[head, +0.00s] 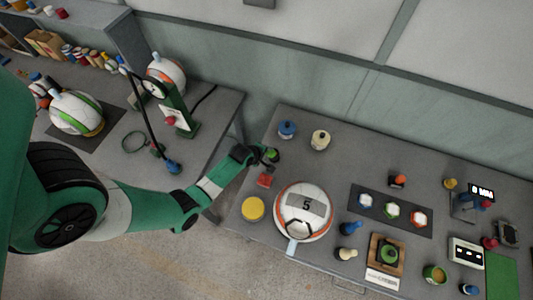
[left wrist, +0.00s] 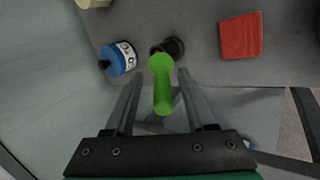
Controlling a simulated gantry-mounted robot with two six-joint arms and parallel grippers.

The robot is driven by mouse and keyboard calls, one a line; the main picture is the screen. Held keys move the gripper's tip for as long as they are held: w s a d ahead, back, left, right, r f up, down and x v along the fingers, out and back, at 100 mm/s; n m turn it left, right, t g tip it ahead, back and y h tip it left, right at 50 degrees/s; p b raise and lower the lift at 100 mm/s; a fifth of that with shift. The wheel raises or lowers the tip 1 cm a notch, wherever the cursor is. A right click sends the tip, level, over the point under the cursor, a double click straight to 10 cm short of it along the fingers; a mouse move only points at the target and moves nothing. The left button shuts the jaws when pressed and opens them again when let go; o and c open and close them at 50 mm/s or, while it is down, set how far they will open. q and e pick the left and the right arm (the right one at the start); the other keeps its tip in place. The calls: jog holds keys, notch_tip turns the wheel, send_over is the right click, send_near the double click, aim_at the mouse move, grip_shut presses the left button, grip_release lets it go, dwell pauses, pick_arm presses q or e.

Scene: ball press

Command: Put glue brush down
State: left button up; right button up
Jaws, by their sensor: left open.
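The glue brush appears to be the green-handled tool (left wrist: 162,85) with a dark round cup or end (left wrist: 175,46) at its far end; I cannot tell whether that is a holder. Its green part also shows in the head view (head: 272,154), near the left edge of the right-hand table. My left gripper (left wrist: 160,78) is open, with one finger on each side of the green handle, and it also shows in the head view (head: 264,154). Whether a finger touches the handle I cannot tell. My right gripper is not in view.
A red block (head: 264,180) and a blue pot (head: 287,130) lie close to the brush. A cream pot (head: 320,140), a yellow disc (head: 252,209) and a ball (head: 304,212) are also on this table (head: 350,160). A gap separates it from the left table (head: 215,125).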

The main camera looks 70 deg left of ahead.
pick_arm(q)
jog(key=shift+r, duration=0.35)
jog(key=p+v, duration=0.8)
jog(key=v, duration=0.3)
jog(key=shift+s+d+r, duration=0.2)
jog(key=shift+s, duration=0.05)
